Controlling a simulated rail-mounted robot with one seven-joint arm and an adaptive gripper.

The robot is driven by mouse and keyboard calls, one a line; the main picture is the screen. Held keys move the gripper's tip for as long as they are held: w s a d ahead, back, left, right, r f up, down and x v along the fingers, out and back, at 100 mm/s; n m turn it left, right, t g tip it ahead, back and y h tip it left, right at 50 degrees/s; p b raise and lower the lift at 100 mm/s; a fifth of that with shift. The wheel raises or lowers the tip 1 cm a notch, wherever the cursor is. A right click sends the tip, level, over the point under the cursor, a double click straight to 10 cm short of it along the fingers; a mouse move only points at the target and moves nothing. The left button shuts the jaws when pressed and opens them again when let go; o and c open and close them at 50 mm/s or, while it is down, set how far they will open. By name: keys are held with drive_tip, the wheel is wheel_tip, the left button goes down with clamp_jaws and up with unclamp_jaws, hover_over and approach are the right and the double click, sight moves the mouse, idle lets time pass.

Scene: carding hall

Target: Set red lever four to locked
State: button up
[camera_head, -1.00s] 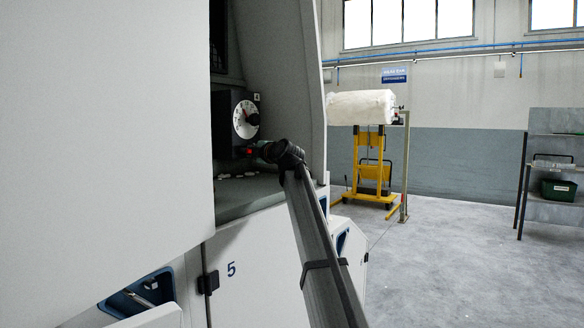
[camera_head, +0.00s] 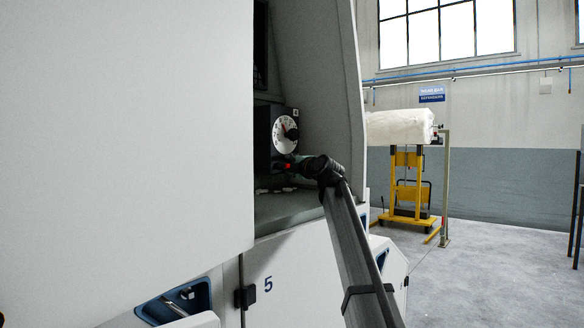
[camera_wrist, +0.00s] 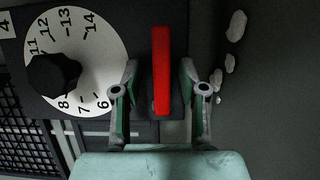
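The red lever (camera_wrist: 161,70) stands between the two fingers of my gripper (camera_wrist: 160,85) in the wrist view. The fingers are spread, with a visible gap on each side of the lever, and neither appears to touch it. In the head view the red lever (camera_head: 288,166) shows as a small red spot below the dial, and my gripper (camera_head: 300,167) reaches to it from the right. A white dial (camera_wrist: 75,50) with a black knob (camera_wrist: 52,76) lies left of the lever. A "4" label (camera_head: 295,112) is above the dial (camera_head: 285,134) in the head view.
The recess has a grey ledge (camera_head: 290,208) below and a slanted side wall (camera_head: 330,90) on the right. White fibre tufts (camera_wrist: 236,27) lie near the lever. A large white panel (camera_head: 120,120) blocks the left. A yellow trolley with a white roll (camera_head: 400,126) stands behind on open floor.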

drive_tip(key=shift+s+d, duration=0.1)
drive_tip(key=v, duration=1.1)
drive_tip(key=shift+s+d, duration=0.2)
drive_tip(key=shift+s, duration=0.15)
drive_tip(key=shift+d+f, duration=0.1)
drive_tip(key=shift+f, duration=0.05)
